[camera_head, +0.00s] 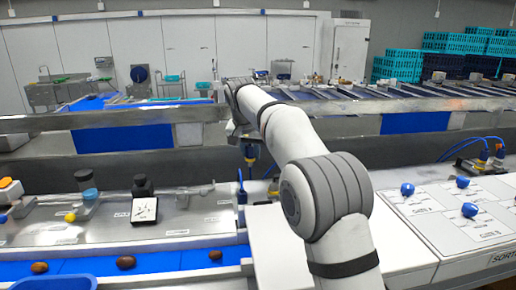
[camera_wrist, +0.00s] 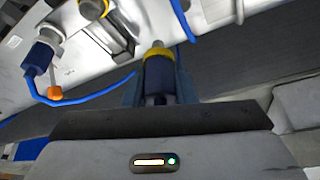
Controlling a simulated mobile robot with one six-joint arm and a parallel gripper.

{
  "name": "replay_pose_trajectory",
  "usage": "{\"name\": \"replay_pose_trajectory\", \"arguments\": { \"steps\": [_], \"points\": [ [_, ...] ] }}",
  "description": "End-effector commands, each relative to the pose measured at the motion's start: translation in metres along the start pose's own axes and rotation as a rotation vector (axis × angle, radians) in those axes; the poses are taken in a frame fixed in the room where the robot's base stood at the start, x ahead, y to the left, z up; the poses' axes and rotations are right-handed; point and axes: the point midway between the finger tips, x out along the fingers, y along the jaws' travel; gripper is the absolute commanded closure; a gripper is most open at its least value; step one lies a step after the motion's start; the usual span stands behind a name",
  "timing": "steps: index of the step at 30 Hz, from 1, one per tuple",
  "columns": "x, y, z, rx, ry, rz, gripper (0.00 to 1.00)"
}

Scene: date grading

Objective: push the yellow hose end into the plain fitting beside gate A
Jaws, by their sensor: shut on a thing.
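My gripper (camera_wrist: 160,90) is shut on the yellow hose end. This hose end has a yellow collar (camera_wrist: 158,54), a grey tip and a dark blue body, and it points away from the wrist. In the head view my gripper (camera_head: 249,150) is small and partly behind my arm, above the bench gap. In the wrist view, a metal fitting with a yellow part (camera_wrist: 94,8) is cut off at the top left. The hose end is apart from it. I cannot tell which fitting is the plain one by gate A.
In the wrist view a blue plug (camera_wrist: 38,58) with an orange tag sits at the left, trailing a blue hose. The head view shows a panel with blue knobs (camera_head: 469,210) and plugged hoses (camera_head: 484,157) at right, and a bench with dates (camera_head: 126,262) at left.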

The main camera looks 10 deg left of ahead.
Motion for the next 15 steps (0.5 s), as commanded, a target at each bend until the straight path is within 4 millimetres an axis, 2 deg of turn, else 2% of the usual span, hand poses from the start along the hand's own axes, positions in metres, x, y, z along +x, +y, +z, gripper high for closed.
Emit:
{"name": "replay_pose_trajectory", "arguments": {
  "steps": [15],
  "points": [
    [0.01,-0.035,-0.008,-0.001,-0.001,0.0,1.0]
  ]
}}
